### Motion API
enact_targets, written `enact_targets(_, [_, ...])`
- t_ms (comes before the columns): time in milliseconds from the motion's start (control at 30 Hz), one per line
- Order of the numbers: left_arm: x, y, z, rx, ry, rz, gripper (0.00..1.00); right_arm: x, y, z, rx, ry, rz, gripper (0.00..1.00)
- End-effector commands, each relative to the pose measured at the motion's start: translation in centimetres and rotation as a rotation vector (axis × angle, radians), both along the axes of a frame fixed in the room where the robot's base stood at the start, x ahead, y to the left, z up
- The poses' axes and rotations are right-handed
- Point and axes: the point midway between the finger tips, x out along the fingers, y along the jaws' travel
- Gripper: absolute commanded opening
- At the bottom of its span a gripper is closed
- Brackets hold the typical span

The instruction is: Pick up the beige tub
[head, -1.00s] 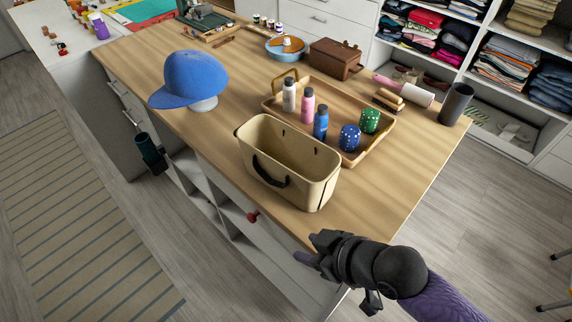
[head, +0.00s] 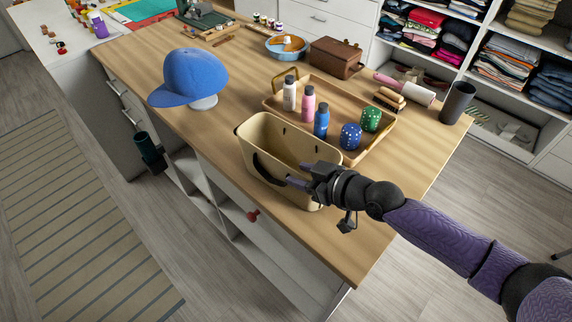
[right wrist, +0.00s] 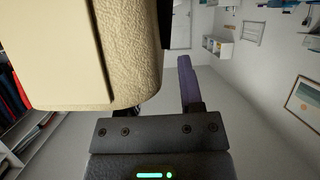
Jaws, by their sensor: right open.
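The beige tub (head: 280,142) stands upright on the wooden counter near its front edge, open at the top, with a dark handle on its front side. My right gripper (head: 300,175) is open at the tub's right end, its fingertips overlapping the front wall and rim. In the right wrist view, the tub's wall (right wrist: 130,50) fills the left and centre, close to the palm. One purple finger stands upright to the right of the tub with a gap; the other is mostly hidden by the tub. My left gripper is not in view.
Behind the tub is a wooden tray (head: 358,158) with bottles (head: 308,104) and dotted containers (head: 350,137). A blue cap (head: 190,78) sits to the left. A dark cup (head: 457,102) stands at the far right.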

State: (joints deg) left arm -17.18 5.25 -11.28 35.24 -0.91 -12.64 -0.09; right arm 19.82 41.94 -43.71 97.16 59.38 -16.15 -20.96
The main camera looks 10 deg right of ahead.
Motion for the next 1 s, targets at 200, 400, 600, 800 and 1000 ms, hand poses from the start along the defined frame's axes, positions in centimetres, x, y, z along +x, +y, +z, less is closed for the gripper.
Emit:
enact_targets(200, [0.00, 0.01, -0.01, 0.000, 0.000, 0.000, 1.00, 0.07, 0.06, -0.03, -0.001, 0.000, 0.000, 0.45])
enact_targets(400, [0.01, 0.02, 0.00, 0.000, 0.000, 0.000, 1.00, 0.06, 0.05, -0.03, 0.000, 0.000, 0.000, 0.03])
enact_targets(600, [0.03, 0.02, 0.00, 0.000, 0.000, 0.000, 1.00, 0.05, 0.04, -0.04, -0.001, 0.001, 0.000, 0.00])
enact_targets(800, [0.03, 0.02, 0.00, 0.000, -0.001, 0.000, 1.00, 0.04, 0.03, -0.03, -0.001, 0.001, 0.000, 0.00])
enact_targets(1000, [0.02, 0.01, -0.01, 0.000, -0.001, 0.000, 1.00, 0.04, 0.03, -0.03, 0.000, 0.000, 0.000, 0.00])
